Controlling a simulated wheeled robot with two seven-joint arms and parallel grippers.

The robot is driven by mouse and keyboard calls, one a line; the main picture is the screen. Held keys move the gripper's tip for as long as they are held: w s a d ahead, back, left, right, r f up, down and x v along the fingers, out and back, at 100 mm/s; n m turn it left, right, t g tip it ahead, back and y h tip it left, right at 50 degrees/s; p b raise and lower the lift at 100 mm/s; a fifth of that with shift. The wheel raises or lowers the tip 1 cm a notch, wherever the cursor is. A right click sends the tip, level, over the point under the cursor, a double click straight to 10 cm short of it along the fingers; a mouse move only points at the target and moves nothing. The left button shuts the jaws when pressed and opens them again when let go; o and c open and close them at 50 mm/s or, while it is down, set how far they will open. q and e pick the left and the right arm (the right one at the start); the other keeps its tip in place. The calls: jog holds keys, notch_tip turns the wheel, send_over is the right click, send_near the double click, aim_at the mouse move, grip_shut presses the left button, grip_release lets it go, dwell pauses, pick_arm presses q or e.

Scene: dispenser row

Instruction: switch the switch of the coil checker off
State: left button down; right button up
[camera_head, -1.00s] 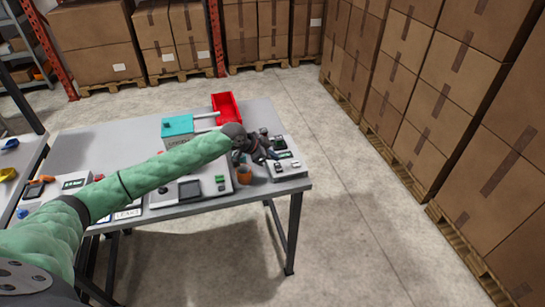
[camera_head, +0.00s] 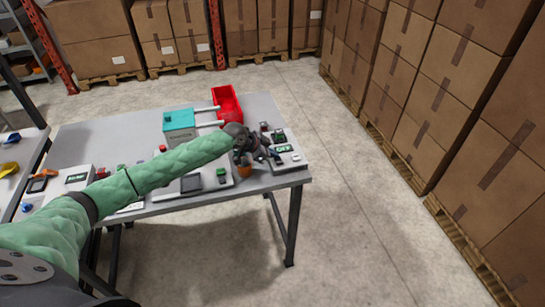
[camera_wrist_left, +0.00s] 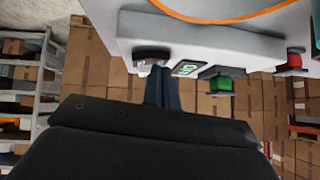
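A light grey device box with a green display (camera_head: 285,149) stands at the right end of the table; no name on it can be read, so I cannot be sure it is the coil checker. My left gripper (camera_head: 266,154) is over its left part. In the left wrist view, a pale housing (camera_wrist_left: 215,40) carries a dark rounded control (camera_wrist_left: 151,54), a green display (camera_wrist_left: 186,68), a green button (camera_wrist_left: 221,84) and a red button (camera_wrist_left: 293,62). My left fingers (camera_wrist_left: 162,88) are close together near the dark control; contact cannot be told. My right gripper is out of view.
An orange cup (camera_head: 245,170) stands close below my left gripper. A teal-topped box (camera_head: 179,121) and a red bin (camera_head: 228,104) are behind my arm. Other devices lie along the grey table (camera_head: 95,137). Stacked cartons (camera_head: 440,90) stand right, beyond clear floor.

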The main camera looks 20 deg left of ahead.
pick_arm(q)
jog(key=shift+s+r, duration=0.15)
jog(key=shift+s, duration=0.1)
jog(key=shift+w+d, duration=0.1)
jog(key=shift+s+d+p, duration=0.2)
jog(key=shift+s+p, duration=0.1)
jog(key=shift+s, duration=0.05)
jog(key=shift+s+d, duration=0.2)
jog(key=shift+s, duration=0.1)
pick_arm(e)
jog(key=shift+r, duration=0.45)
